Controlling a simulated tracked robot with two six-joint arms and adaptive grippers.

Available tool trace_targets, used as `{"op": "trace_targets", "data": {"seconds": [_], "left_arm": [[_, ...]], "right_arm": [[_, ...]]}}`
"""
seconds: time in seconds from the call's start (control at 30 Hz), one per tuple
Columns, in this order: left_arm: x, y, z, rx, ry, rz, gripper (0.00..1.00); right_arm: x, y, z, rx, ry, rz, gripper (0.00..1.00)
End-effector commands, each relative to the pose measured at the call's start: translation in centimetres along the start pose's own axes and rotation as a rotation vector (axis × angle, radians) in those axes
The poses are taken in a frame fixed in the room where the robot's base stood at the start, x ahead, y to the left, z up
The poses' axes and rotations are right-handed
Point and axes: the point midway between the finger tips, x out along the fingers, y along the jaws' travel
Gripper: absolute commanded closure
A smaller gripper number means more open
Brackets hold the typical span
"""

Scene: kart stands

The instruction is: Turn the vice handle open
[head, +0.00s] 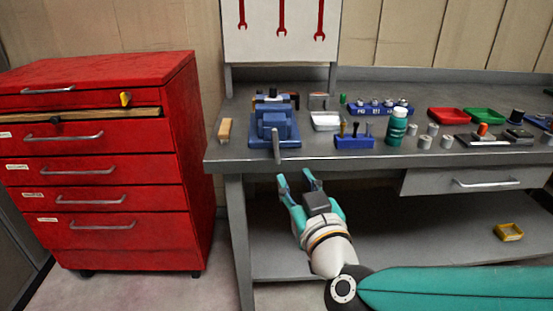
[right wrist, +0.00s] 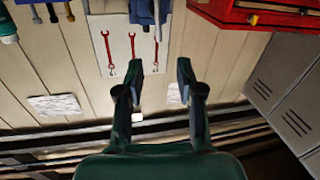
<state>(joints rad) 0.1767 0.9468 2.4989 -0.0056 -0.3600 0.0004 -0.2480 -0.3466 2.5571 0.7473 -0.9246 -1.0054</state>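The blue vice (head: 274,124) stands on the front left part of the grey workbench (head: 232,152). Its handle (head: 277,148) is a grey bar hanging down at the front, past the bench edge. In the right wrist view, part of the vice (right wrist: 142,10) and its handle (right wrist: 157,20) show at the top. My right gripper (head: 295,177) is open and empty, in front of the bench, below and a little right of the handle, apart from it. Its two fingers also show spread in the right wrist view (right wrist: 160,68). My left gripper is not in view.
A wooden block (head: 225,130) lies left of the vice. A blue tool holder (head: 354,142) and a green bottle (head: 397,127) stand to its right. A red drawer cabinet (head: 110,150) stands left of the bench, with one drawer partly out. A lower shelf (head: 400,230) lies under the bench.

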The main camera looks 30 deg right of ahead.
Motion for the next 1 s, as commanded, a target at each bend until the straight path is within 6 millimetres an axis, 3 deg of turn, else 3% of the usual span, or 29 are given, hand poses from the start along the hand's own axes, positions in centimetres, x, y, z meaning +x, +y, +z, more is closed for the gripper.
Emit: {"op": "trace_targets", "data": {"seconds": [0.27, 0.5, 0.8, 1.0], "left_arm": [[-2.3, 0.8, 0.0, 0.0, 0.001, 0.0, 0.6], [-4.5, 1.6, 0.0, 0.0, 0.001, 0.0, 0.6], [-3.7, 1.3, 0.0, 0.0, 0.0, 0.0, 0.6], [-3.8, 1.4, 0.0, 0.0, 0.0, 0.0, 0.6]], "right_arm": [[1.8, 0.4, -0.7, -0.006, 0.002, 0.013, 0.63], [5.9, 0.4, -0.4, -0.002, -0.001, 0.008, 0.63], [12.4, 0.3, -0.2, 0.001, 0.005, 0.007, 0.63], [15.3, 0.3, -0.2, 0.001, 0.006, 0.006, 0.63]]}}
